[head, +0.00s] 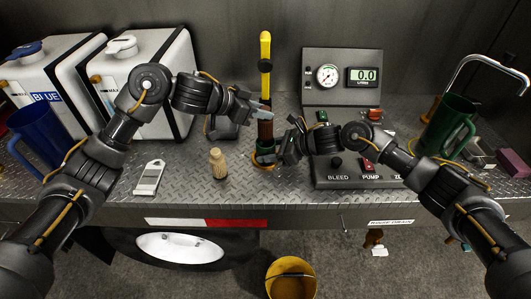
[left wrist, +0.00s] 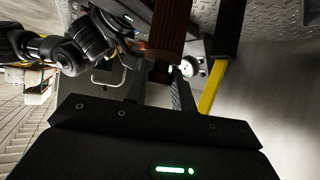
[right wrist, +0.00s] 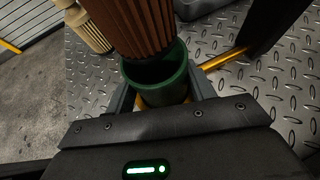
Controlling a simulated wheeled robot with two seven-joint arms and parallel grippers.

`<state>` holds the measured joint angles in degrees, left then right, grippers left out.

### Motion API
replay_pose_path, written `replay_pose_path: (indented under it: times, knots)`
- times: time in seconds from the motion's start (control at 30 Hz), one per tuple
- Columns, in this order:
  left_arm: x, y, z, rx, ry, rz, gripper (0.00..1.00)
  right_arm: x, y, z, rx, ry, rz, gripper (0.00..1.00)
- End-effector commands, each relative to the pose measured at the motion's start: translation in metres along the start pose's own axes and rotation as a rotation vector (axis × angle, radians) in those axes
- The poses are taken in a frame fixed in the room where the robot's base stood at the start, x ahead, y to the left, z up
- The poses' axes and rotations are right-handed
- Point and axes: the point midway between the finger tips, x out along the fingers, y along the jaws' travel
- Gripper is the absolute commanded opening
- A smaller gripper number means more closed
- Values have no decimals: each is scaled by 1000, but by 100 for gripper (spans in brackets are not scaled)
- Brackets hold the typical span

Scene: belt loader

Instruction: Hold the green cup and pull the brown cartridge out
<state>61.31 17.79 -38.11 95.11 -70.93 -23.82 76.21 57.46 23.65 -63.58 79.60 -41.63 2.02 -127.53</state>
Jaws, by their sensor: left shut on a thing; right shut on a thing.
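The brown pleated cartridge (head: 265,130) stands upright above the green cup (head: 263,155) at mid-bench. My left gripper (head: 267,110) is shut on the upper part of the cartridge, which shows between its fingers in the left wrist view (left wrist: 167,30). My right gripper (head: 279,154) is shut on the green cup, with a finger on each side of it in the right wrist view (right wrist: 165,95). There the cartridge (right wrist: 140,25) is at the cup's mouth, and part of the dark cup interior shows. I cannot tell whether its lower end is clear of the rim.
A tan cartridge (head: 218,164) stands left of the cup. A yellow-handled upright (head: 265,50) is behind. A pump panel (head: 345,180) is close on the right. White containers (head: 160,60), a blue jug (head: 40,135) and a green jug (head: 448,125) flank the bench. A yellow bucket (head: 290,285) is below.

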Motion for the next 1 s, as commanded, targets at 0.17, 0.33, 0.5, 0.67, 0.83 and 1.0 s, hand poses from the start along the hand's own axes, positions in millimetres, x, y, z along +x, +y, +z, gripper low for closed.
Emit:
replay_pose_path:
  times: [0.17, 0.33, 0.5, 0.67, 0.83, 1.0]
  knots:
    - [-4, 0, -6, 2, 0, 0, 0, 0, 0, -2, 1, 3, -1, 41]
    - [-4, 0, -6, 1, 0, 0, 0, 0, 0, -2, 1, 3, -1, 41]
    - [-4, 0, -6, 1, 0, 0, 0, 0, 0, -2, 1, 3, -1, 59]
    - [-4, 0, -6, 1, 0, 0, 0, 0, 0, -1, 1, 2, -1, 80]
    - [-4, 0, -6, 1, 0, 0, 0, 0, 0, 0, 0, 1, 0, 80]
    - [-4, 0, -6, 1, 0, 0, 0, -4, 0, 0, -1, 0, -1, 80]
